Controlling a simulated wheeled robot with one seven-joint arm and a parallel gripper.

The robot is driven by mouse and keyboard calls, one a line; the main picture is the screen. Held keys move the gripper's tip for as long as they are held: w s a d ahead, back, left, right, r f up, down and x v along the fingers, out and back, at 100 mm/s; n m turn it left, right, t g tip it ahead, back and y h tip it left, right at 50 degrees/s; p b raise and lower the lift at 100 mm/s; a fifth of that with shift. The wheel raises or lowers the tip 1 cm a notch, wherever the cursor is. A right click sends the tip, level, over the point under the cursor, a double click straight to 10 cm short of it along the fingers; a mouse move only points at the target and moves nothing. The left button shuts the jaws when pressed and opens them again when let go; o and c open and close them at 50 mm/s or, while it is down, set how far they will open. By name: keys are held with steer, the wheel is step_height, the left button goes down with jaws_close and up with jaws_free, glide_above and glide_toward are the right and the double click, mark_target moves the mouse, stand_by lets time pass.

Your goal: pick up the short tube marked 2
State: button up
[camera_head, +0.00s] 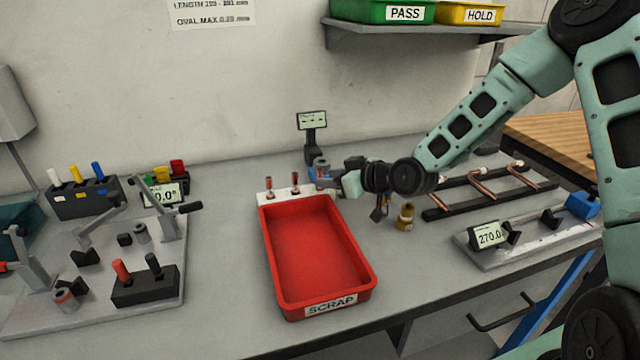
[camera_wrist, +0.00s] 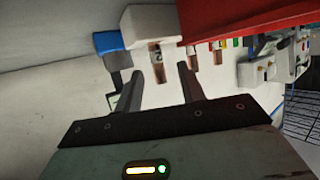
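In the wrist view, a short copper tube (camera_wrist: 155,50) with a dark mark that looks like a 2 stands out from a white block (camera_wrist: 150,18). My gripper (camera_wrist: 160,71) is open and empty, its two fingers pointing toward this tube. The tube lies between the fingertips in the picture, apparently just beyond them; I cannot tell the exact depth.
The red SCRAP bin (camera_head: 318,255) is right in front of the rack. A small display stand (camera_head: 312,125) is behind it. A brass-coloured piece (camera_head: 405,217) and a rack of bent copper tubes (camera_head: 480,190) lie to the right. A fixture plate (camera_head: 150,250) is at left.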

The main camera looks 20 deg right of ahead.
mark_target(320, 176)
steer(key=x, duration=0.4)
steer(key=shift+w+r+p, duration=0.1)
steer(key=shift+p, duration=0.3)
jaws_close()
steer(key=shift+r, duration=0.1)
